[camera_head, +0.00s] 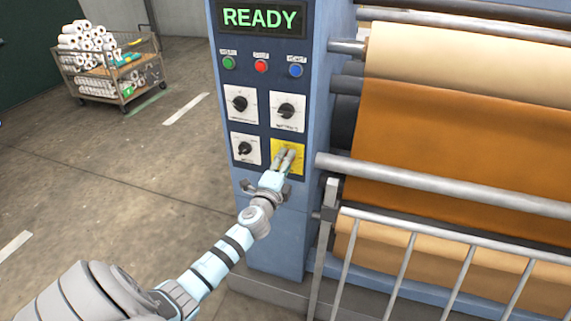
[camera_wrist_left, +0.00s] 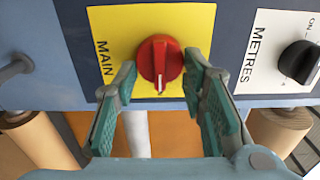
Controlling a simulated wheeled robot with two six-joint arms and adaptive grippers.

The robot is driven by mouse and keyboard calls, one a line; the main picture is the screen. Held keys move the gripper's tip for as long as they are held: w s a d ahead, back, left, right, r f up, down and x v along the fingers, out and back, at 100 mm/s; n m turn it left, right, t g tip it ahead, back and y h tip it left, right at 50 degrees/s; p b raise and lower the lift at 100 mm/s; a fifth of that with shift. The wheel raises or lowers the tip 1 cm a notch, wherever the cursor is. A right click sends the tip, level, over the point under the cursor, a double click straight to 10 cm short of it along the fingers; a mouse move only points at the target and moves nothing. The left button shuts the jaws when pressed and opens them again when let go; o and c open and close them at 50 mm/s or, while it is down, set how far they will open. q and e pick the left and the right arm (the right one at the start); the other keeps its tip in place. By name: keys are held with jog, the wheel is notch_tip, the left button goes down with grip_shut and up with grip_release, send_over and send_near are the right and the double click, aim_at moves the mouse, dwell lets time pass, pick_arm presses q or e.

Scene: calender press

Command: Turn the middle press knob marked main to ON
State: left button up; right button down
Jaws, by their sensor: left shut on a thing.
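The yellow plate (camera_head: 300,160) is at the lower right of the knob panel, and it also shows in the left wrist view (camera_wrist_left: 195,22) with the word MAIN. Its red knob (camera_wrist_left: 160,58) carries a white pointer mark, which points down in the left wrist view. My left gripper (camera_head: 286,157) reaches the yellow plate and hides the knob in the head view. In the left wrist view its fingertips (camera_wrist_left: 160,72) are on both sides of the red knob, shut on it. No ON marking is readable on the yellow plate. My right gripper is out of view.
Black knobs on white plates (camera_head: 240,104) sit around the yellow plate; one plate reads METRES (camera_wrist_left: 265,65). Above are green, red and blue buttons (camera_head: 261,67) and a READY display (camera_head: 262,18). Rollers with brown sheet (camera_head: 460,130) and a railing (camera_head: 405,262) stand right.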

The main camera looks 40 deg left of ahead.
pick_arm(q)
jog(key=o, duration=1.1)
jog(key=v, duration=1.2)
jog(key=shift+d, duration=0.1)
